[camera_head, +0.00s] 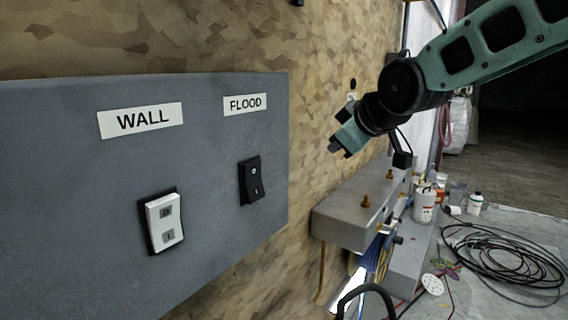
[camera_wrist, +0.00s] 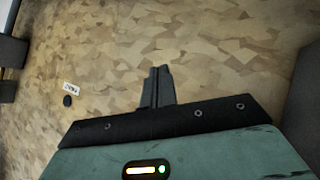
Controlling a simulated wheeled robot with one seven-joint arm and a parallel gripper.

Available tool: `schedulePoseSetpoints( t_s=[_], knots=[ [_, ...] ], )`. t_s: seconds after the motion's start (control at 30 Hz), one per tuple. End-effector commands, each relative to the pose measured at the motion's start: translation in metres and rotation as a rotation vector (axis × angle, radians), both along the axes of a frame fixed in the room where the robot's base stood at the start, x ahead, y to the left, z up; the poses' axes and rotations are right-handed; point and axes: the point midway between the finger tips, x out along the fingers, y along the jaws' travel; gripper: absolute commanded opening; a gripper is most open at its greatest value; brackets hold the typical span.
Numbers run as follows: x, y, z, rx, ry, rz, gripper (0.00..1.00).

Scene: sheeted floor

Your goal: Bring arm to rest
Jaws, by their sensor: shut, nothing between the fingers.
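My gripper (camera_head: 337,148) is at the end of my teal and black arm, which reaches in from the upper right in the head view. It hangs in the air in front of the patterned wall, to the right of the grey panel (camera_head: 60,180). In the wrist view my gripper (camera_wrist: 158,72) points at the wall, its fingers together and empty. It is apart from the panel and its switches.
The panel bears a white switch (camera_head: 165,222) under a WALL label (camera_head: 141,119) and a black switch (camera_head: 251,181) under a FLOOD label (camera_head: 245,104). A grey ledge (camera_head: 345,217) lies below my gripper. Bottles (camera_head: 475,204) and coiled black cable (camera_head: 510,260) lie at right.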

Motion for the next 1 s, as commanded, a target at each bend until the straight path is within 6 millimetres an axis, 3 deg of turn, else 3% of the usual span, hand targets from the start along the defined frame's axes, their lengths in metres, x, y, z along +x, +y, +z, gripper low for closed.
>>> schedulePoseSetpoints(
  t_s=[0.03, 0.2, 0.4, 0.5, 0.6, 0.7, 1.0],
  knots=[
    [-0.031, 0.009, -0.021, 0.006, 0.096, -0.002, 0.00],
    [-0.135, 0.019, -0.088, -0.002, 0.409, -0.046, 0.00],
    [-0.257, 0.001, -0.145, -0.083, 0.723, -0.142, 0.00],
    [-0.301, -0.014, -0.162, -0.130, 0.828, -0.191, 0.00],
    [-0.329, -0.026, -0.171, -0.165, 0.891, -0.228, 0.00],
    [-0.343, -0.032, -0.175, -0.183, 0.921, -0.246, 0.00],
    [-0.345, -0.033, -0.176, -0.186, 0.927, -0.252, 0.00]
  ],
)
